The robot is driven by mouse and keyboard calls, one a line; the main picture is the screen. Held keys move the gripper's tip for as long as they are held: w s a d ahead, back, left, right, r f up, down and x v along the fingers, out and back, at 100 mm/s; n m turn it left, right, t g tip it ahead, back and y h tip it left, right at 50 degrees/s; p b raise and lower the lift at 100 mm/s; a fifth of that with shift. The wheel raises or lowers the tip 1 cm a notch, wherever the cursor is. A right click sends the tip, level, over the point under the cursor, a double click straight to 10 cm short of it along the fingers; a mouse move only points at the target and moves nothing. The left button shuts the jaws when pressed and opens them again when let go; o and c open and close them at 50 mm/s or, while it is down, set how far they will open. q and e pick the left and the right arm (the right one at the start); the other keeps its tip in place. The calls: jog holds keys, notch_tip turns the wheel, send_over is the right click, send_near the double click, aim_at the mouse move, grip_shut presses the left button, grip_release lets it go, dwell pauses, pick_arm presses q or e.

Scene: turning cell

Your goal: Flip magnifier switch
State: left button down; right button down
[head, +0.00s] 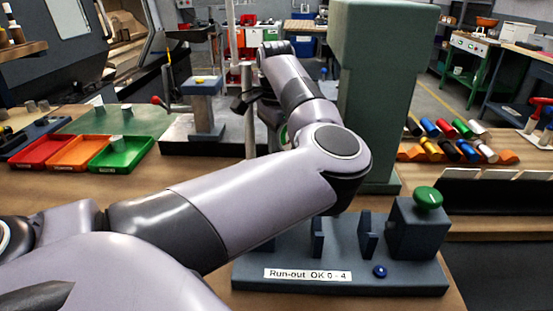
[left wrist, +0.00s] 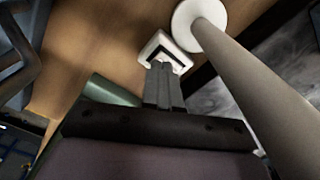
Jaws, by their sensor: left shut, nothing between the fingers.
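In the left wrist view a small white square housing with a dark centre (left wrist: 154,42), which looks like the switch, sits on the wooden surface. My left gripper (left wrist: 162,68) is shut and empty, its fingertips at the near edge of this housing and overlapping it in the picture. I cannot tell whether they touch it, or which way the switch is set. A pale pole (left wrist: 242,72) with a round white base (left wrist: 190,22) rises just right of the fingers. In the head view my left arm reaches across the bench, and its gripper is hidden. My right gripper is not in view.
In the head view a run-out gauge block (head: 330,286) with a green knob (head: 428,198) stands in front. A green column (head: 377,100) rises behind it. Red, orange and green trays (head: 122,153) lie left. Coloured cylinders (head: 447,128) lie right.

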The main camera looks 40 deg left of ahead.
pick_arm(q)
jog(key=shift+f+b, duration=0.75)
jog(key=shift+f, duration=0.3)
dwell(0.4)
jog(key=shift+r, duration=0.1)
jog(key=shift+r+p, duration=0.55)
jog(key=shift+r, duration=0.1)
jog(key=shift+r+p, duration=1.65)
jog(key=shift+r, duration=1.15)
